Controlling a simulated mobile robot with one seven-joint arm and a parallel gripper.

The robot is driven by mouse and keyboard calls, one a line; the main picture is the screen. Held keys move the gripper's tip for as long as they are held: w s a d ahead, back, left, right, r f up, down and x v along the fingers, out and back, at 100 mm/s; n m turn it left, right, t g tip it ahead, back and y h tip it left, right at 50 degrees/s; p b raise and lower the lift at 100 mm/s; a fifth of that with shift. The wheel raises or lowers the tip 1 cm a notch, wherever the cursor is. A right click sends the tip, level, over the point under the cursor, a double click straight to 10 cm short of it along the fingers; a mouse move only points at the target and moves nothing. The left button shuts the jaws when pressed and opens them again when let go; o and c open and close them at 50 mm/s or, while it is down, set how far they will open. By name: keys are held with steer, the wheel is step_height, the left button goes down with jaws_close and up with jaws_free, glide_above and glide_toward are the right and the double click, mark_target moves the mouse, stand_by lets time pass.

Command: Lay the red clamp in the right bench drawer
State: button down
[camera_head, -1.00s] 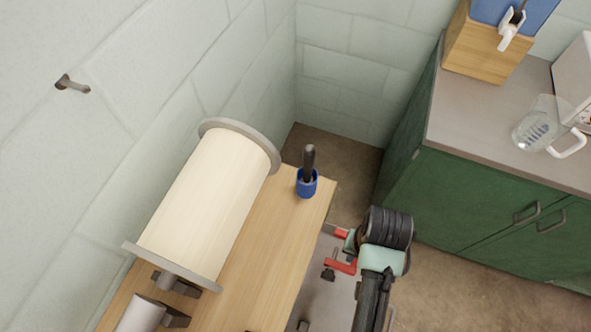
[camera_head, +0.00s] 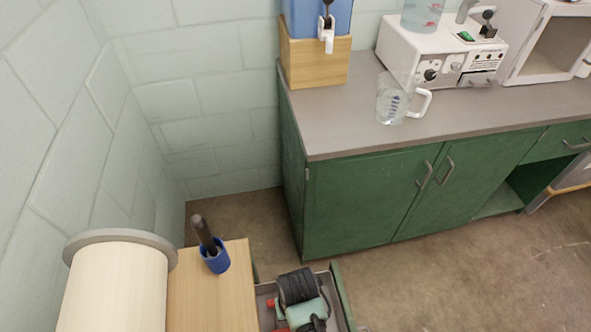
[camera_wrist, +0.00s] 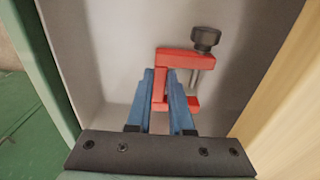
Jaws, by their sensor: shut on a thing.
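The red clamp (camera_wrist: 180,58), with a dark knob on its screw, is held between the blue fingers of my gripper (camera_wrist: 160,76) in the wrist view. My gripper is shut on it. Behind the clamp are the pale floor and walls of the open bench drawer (camera_wrist: 112,62). I cannot tell whether the clamp touches the drawer floor. In the head view the drawer (camera_head: 343,295) shows at the bottom edge, with my wrist over it. Only a small red part of the clamp (camera_head: 279,304) shows there; my wrist hides the rest.
The wooden bench top (camera_head: 213,290) beside the drawer carries a large cream roll (camera_head: 115,290) and a blue cup (camera_head: 215,258) with a dark-handled tool. A green cabinet (camera_head: 370,205) stands beyond, with a glass jug (camera_head: 392,102) on its counter. Floor between them is clear.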

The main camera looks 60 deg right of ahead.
steer(key=shift+f, duration=0.75)
steer(key=shift+f, duration=0.15)
steer(key=c, duration=0.8)
jaws_free()
step_height(320, 180, up, 12)
steer(key=p, duration=0.2)
steer(key=shift+s+a+r, duration=0.15)
steer(key=shift+r, duration=0.05)
